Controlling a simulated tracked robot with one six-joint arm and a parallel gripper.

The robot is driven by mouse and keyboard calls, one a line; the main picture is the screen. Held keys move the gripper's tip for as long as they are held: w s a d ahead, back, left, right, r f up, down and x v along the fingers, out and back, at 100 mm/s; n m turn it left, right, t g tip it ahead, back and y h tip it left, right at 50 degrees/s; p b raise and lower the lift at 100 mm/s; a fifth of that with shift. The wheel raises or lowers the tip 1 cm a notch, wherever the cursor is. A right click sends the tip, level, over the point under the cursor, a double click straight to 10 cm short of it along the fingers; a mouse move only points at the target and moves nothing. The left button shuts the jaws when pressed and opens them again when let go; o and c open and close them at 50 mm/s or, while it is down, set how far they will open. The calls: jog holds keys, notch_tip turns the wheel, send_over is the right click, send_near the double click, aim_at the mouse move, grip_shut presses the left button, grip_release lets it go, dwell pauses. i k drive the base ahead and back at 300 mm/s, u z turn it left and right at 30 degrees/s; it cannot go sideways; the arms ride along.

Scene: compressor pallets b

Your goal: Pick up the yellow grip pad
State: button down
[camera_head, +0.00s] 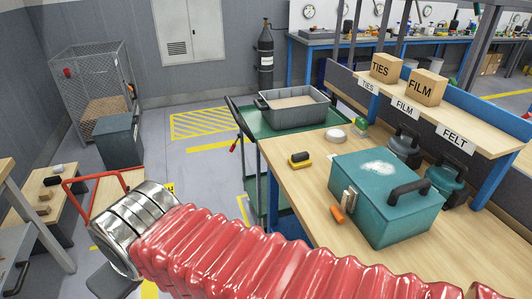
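A small yellow and black block (300,160), which looks like the yellow grip pad, lies on the near-left part of the wooden workbench (290,190). It is left of the teal toolbox and apart from it. My arm, in a red ribbed sleeve with a silver metal collar, crosses the bottom of the view and points left, away from the block. My gripper's fingers do not show, so I cannot see whether they hold anything.
The teal toolbox (372,215) with a black handle stands on the bench, an orange piece (337,214) beside it. A white disc (336,135) lies behind. A green cart (272,127) bears a grey bin (262,105). The marked floor (205,170) left of the bench is open.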

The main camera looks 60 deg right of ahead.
aim_at(300, 161)
jog(key=z, duration=2.3)
